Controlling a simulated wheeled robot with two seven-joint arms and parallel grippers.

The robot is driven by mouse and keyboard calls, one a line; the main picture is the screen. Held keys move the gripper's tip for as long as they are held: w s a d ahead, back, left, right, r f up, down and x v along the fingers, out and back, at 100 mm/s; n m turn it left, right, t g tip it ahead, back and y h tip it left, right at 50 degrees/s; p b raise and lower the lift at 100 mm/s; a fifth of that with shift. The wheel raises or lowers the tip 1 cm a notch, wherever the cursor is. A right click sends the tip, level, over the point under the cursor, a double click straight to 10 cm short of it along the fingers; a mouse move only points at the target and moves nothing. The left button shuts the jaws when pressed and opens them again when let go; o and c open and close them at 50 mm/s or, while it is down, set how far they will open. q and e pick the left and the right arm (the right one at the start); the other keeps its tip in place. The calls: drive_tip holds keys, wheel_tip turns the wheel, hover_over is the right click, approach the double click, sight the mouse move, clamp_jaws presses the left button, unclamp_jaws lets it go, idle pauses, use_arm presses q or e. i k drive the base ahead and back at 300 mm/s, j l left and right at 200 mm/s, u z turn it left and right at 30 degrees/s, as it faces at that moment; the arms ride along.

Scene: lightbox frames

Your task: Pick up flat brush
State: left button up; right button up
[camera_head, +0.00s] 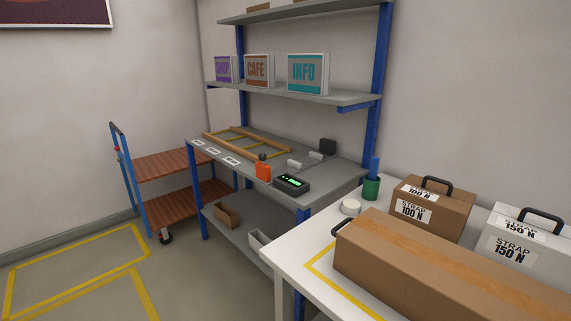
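No flat brush can be made out for certain in the head view. A green cup (371,188) stands on the white table at its back edge, with a blue upright thing (374,164) rising from it; I cannot tell whether that is a brush. On the grey workbench (325,178) an orange block (263,171) with a dark round knob stands beside a black device with a green display (291,184). Neither of my grippers is in view.
A long cardboard box (430,265) fills much of the white table (300,258). A brown case (430,208) and a grey case (525,240) stand behind it. A red-brown cart (165,165) is at the left. The yellow-marked floor is clear.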

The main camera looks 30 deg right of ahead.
sight(375, 162)
drive_tip(key=i+j, duration=0.1)
drive_tip(key=i, duration=0.6)
drive_tip(key=i+j+u, duration=0.1)
drive_tip(key=i, duration=0.55)
